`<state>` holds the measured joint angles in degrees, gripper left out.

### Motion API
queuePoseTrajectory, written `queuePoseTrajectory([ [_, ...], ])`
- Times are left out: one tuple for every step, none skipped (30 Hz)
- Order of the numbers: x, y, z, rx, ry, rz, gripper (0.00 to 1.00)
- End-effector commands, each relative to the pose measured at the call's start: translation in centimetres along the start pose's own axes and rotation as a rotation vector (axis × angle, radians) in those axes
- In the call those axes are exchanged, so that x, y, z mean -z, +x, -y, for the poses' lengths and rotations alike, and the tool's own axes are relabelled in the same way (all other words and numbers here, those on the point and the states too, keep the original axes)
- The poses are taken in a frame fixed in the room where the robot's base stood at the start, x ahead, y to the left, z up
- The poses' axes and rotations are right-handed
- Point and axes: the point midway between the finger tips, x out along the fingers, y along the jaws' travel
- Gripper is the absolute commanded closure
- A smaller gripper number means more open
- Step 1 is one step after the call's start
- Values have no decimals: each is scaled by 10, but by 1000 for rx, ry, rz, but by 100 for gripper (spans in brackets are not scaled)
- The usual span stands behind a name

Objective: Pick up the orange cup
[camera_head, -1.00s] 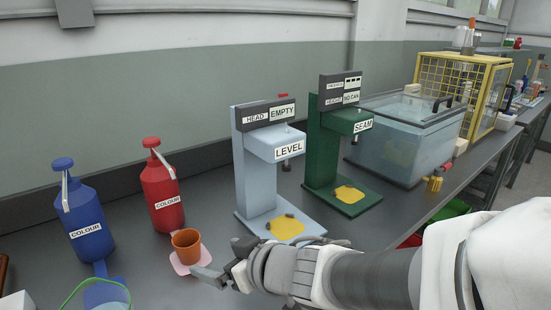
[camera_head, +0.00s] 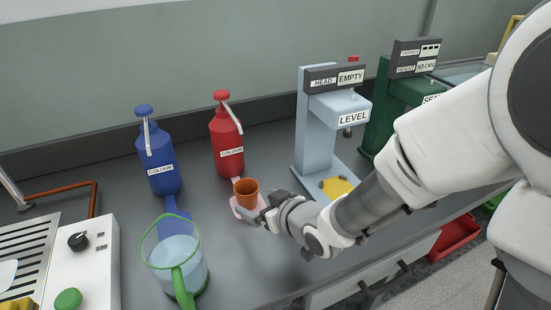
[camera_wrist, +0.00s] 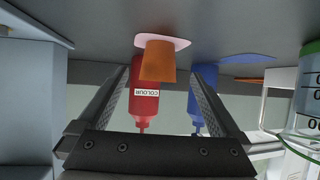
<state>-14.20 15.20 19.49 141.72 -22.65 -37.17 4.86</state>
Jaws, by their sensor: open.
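The orange cup (camera_head: 246,193) stands upright on a pink mat (camera_head: 237,210) in front of the red bottle (camera_head: 226,145). My gripper (camera_head: 259,217) is low over the worktop, just to the right of and in front of the cup, partly hidden by my arm. In the wrist view the orange cup (camera_wrist: 158,62) appears upside down beyond and between the two spread fingers (camera_wrist: 160,108), with the pink mat (camera_wrist: 183,42) above it. The fingers are open with nothing between their tips. Whether a finger touches the cup I cannot tell.
A blue bottle (camera_head: 158,160) stands left of the red one. A green-rimmed clear jug (camera_head: 177,262) is at the front, left of the cup. The pale blue LEVEL machine (camera_head: 315,130) stands to the right. A white panel with knobs (camera_head: 82,262) is at far left.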

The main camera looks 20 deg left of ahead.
Motion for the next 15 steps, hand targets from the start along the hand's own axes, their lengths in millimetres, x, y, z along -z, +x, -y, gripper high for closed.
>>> queuePoseTrajectory([
  [-4,14,1,2,1,0,0],
  [-4,19,1,3,1,0,0],
  [-3,25,0,1,1,-1,0],
  [-3,29,0,1,1,-1,0],
  [-2,33,0,1,1,-1,0],
  [-2,36,0,1,0,-1,0],
  [-2,38,0,0,0,0,0],
  [-1,40,0,0,0,0,0],
  [-1,41,0,0,1,0,0],
  [-1,43,0,-1,1,0,0],
  [0,44,-1,-1,1,-1,0],
  [0,48,-1,-1,1,-2,0],
  [1,52,-1,0,1,-2,0],
  [2,56,-1,0,1,-2,0],
  [2,62,0,1,1,-1,0],
])
